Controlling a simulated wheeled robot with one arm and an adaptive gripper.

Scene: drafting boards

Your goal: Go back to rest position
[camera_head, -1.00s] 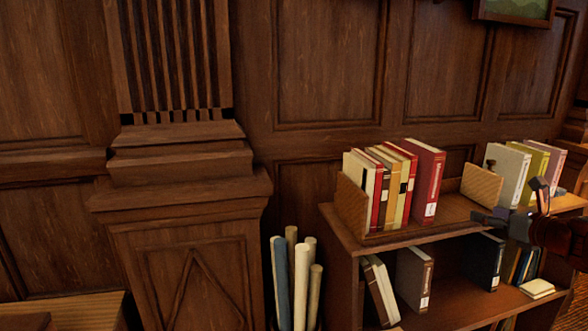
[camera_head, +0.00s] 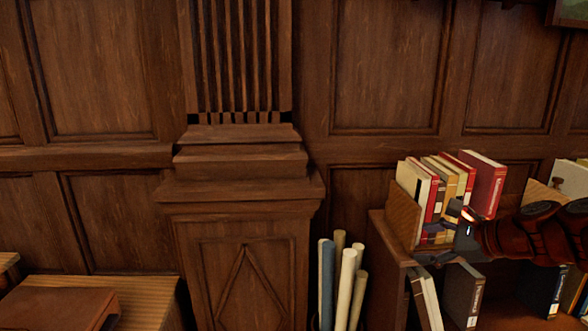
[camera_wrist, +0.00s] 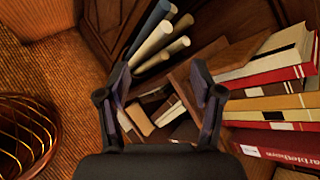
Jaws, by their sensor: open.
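My gripper (camera_head: 447,252) is at the right in the head view, in front of the bookshelf (camera_head: 391,246). It hides part of the shelf's upper board and some lower parts of the upper books. In the wrist view my gripper (camera_wrist: 162,95) is open, with its two fingers apart and nothing held between them. Below and beyond the fingers are the shelf and books on its lower level. A row of upright books (camera_head: 487,186) stands on the top shelf against a wooden bookend (camera_head: 403,215).
Rolled papers (camera_head: 346,288) stand left of the shelf. A panelled wooden pillar (camera_head: 250,265) is at the centre. A wooden surface with a brown flat item (camera_head: 55,309) is at lower left. The wrist view shows a gold-wired round object (camera_wrist: 25,140) on the orange-brown floor.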

